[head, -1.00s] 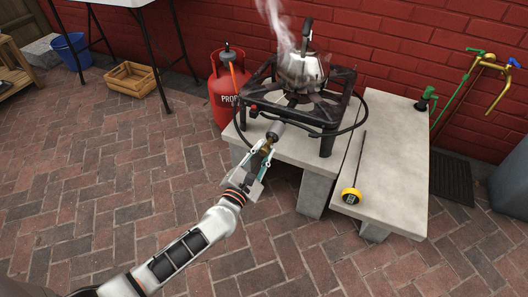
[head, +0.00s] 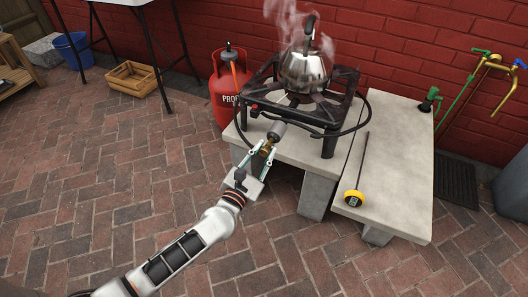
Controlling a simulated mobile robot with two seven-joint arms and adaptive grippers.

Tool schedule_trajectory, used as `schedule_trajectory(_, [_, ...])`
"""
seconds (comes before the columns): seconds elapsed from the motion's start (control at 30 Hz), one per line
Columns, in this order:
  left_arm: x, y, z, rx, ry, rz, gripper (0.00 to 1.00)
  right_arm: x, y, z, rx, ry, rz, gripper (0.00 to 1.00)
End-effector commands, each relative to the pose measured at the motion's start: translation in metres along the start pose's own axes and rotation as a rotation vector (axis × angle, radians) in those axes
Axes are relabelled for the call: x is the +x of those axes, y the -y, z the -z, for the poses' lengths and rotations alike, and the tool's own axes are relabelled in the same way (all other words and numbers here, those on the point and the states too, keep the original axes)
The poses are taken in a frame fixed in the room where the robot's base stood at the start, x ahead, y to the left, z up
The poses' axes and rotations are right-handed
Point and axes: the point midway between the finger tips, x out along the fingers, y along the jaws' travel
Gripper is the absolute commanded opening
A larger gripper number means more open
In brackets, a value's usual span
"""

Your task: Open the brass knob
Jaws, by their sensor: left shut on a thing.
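The brass knob (head: 267,147) sits at the front of the black burner stand (head: 325,120), just below a grey cylindrical fitting (head: 276,131). My left gripper (head: 263,153) reaches up from the lower left and is shut on the brass knob, its fingers to either side of it. The fingers partly hide the knob, and its exact turn angle is too small to tell. A steaming silver kettle (head: 304,70) stands on the burner. My right gripper is not in view.
A red propane cylinder (head: 226,98) stands left of the concrete bench (head: 388,150). A yellow dial thermometer (head: 353,199) lies on the bench's right part. Hoses and brass taps (head: 505,75) are on the brick wall. The paving at front is clear.

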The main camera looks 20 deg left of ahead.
Motion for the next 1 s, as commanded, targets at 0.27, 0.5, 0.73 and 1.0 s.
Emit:
schedule_trajectory(0.27, [0.000, 0.001, 0.000, 0.001, 0.000, 0.001, 0.39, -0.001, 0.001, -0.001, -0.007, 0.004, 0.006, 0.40])
schedule_trajectory(0.5, [-0.001, 0.000, 0.000, 0.001, 0.000, 0.000, 0.39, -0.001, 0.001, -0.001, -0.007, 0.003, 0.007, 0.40])
schedule_trajectory(0.73, [-0.027, 0.001, 0.001, 0.000, -0.002, 0.001, 0.39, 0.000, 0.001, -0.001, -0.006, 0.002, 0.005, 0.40])
schedule_trajectory(1.0, [-0.082, 0.001, 0.001, 0.002, -0.003, 0.002, 0.39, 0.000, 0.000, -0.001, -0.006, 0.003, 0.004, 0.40])
